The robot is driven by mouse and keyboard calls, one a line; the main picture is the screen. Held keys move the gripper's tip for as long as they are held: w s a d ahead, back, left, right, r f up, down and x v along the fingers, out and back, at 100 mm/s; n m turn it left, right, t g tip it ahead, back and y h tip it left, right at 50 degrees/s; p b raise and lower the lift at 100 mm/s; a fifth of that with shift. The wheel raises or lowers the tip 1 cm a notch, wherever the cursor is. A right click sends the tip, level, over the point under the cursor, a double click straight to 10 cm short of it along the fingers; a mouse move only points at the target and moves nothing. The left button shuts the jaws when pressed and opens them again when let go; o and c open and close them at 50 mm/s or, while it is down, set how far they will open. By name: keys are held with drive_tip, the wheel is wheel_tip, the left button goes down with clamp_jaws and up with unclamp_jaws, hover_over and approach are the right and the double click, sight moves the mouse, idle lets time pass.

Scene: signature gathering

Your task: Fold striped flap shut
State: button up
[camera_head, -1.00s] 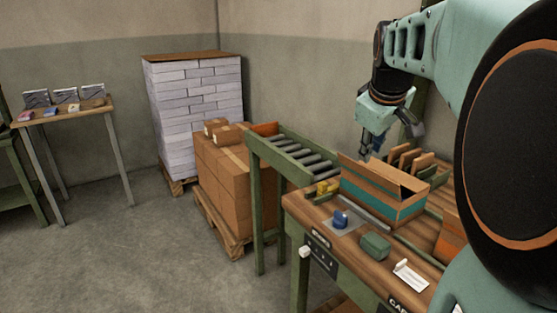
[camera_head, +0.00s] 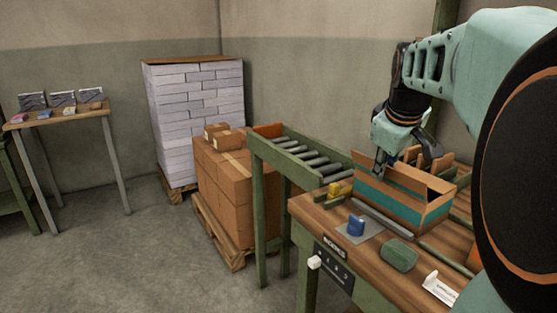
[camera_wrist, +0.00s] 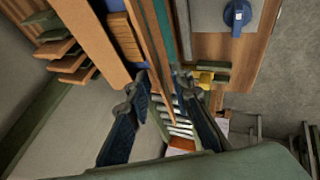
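An open cardboard box (camera_head: 402,196) with a teal band stands on the wooden table, its flaps raised. In the head view my gripper (camera_head: 382,166) points down at the box's far left end. In the wrist view the box's long brown flap (camera_wrist: 151,50) and teal band (camera_wrist: 164,25) run toward the gap between my two dark fingers (camera_wrist: 160,82). The fingers are apart. I cannot tell whether either touches the cardboard. Brown contents (camera_wrist: 122,38) show inside the box. I cannot make out for certain which flap is striped.
A blue tool (camera_head: 356,225) on a grey plate and a green block (camera_head: 399,255) stand in front of the box. A yellow item (camera_head: 334,190) is near its left end. A roller conveyor (camera_head: 305,157) lies left. Upright brown dividers (camera_head: 418,156) stand behind.

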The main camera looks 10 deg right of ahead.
clamp_jaws()
drive_tip(key=shift+r+p, duration=0.15)
drive_tip(key=shift+p, duration=0.2)
